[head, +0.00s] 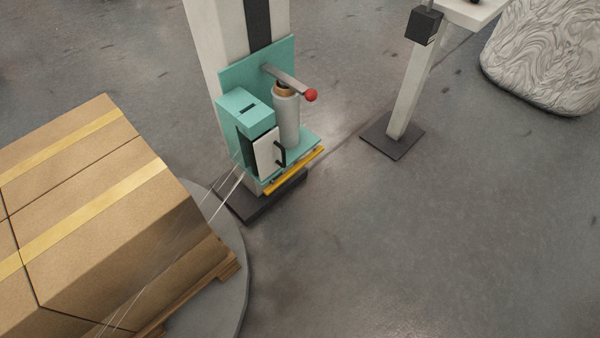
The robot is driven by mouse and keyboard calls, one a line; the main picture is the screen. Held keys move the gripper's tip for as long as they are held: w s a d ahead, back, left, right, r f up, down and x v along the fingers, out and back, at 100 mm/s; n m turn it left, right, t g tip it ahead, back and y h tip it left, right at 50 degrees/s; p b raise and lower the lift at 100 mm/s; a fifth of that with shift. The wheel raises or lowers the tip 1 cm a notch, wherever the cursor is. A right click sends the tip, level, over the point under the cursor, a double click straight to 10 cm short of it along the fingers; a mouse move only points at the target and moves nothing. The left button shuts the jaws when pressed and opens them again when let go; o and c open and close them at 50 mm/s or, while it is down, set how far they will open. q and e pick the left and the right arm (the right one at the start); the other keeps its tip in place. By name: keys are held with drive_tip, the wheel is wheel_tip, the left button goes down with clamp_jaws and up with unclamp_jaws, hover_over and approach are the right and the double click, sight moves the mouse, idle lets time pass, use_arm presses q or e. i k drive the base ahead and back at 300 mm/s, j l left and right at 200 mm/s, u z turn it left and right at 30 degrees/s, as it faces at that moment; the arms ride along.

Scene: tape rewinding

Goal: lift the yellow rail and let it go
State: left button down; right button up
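The yellow rail (294,171) is a thin bar along the lower front edge of the teal carriage (256,58). It slopes up from left to right in the head view, just above the dark foot of the column. The carriage holds a grey roll (286,118), a lever with a red knob (311,95) and a white door with a black handle (280,153). Neither of my grippers shows in the head view.
Large taped boxes (95,215) stand on a wooden pallet over a round grey turntable (240,262) at the left. Clear film strands run from the carriage to the boxes. A post (405,100) on a dark base stands at the right. The floor in front is clear.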

sight(284, 178)
drive_tip(key=i+l, duration=0.2)
drive_tip(key=l, duration=0.15)
drive_tip(key=i+l+u, duration=0.1)
drive_tip(key=l, duration=0.25)
drive_tip(key=i+l, duration=0.2)
drive_tip(key=l, duration=0.15)
drive_tip(key=i+l+u, duration=0.1)
drive_tip(key=l, duration=0.25)
drive_tip(key=i+l+u, duration=0.1)
drive_tip(key=i+l, duration=0.15)
drive_tip(key=l, duration=0.15)
drive_tip(key=i+l, duration=0.15)
drive_tip(key=l, duration=0.25)
drive_tip(key=i+l+u, duration=0.1)
drive_tip(key=l, duration=0.25)
drive_tip(key=i+l, duration=0.15)
drive_tip(key=l, duration=0.25)
